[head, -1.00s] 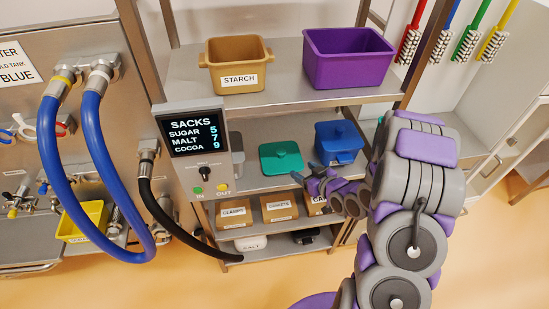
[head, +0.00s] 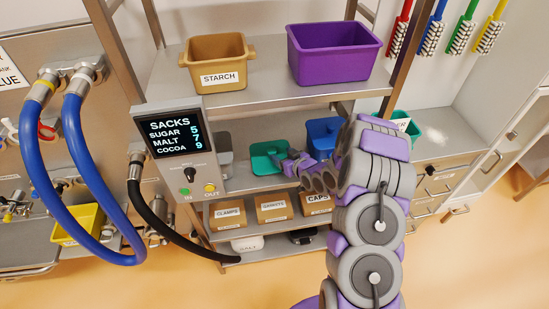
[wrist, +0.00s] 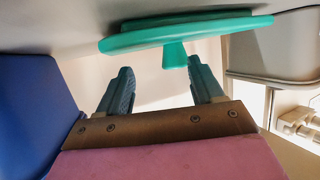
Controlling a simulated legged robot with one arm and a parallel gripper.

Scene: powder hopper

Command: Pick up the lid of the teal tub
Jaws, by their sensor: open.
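The teal tub (head: 260,165) stands on the middle shelf with its teal lid (head: 267,148) on top. My gripper (head: 284,161) is at the tub's right front and hides part of it. In the wrist view the lid (wrist: 180,38) is close ahead, its short knob (wrist: 174,55) pointing toward my gripper (wrist: 160,66). The two fingers are open, one on each side of the knob's line, with the knob nearer the right finger. I cannot tell whether either finger touches it.
A blue tub (head: 324,132) stands just right of the teal tub, partly behind my arm; its blue wall (wrist: 38,115) shows in the wrist view. A grey tub (head: 224,150) is at left. The upper shelf (head: 268,93) holds a starch bin (head: 216,62) and a purple bin (head: 333,55).

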